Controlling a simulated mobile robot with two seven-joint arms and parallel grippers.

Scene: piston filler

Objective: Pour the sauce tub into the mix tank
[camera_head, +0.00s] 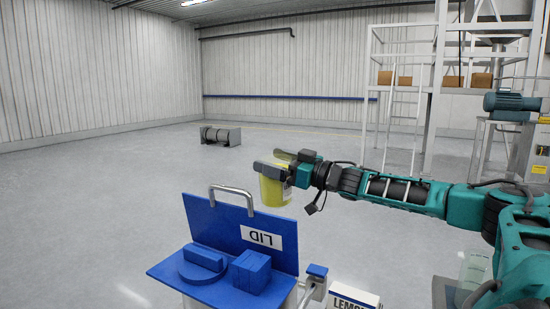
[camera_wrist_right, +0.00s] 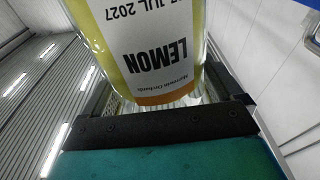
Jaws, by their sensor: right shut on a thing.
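My right gripper (camera_head: 277,163) is shut on a yellow tub (camera_head: 275,192), held in the air beyond and above the blue machine top. The tub looks close to upright; its contents are hidden. In the right wrist view the tub (camera_wrist_right: 150,45) has a white label reading LEMON and a 2027 date, upside down there. A blue panel marked LID (camera_head: 240,232) stands raised, with a metal handle (camera_head: 232,192). Before it is a blue top plate (camera_head: 168,271) with a round disc and a block. I cannot tell whether this is the mix tank; no opening shows. My left gripper is out of view.
A white box lettered LEMO (camera_head: 354,299) is at the bottom edge, beside a blue-capped metal fitting (camera_head: 316,271). A clear container (camera_head: 473,266) stands at lower right. A grey motor-like unit (camera_head: 220,136) lies on the far floor. The floor at left is clear.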

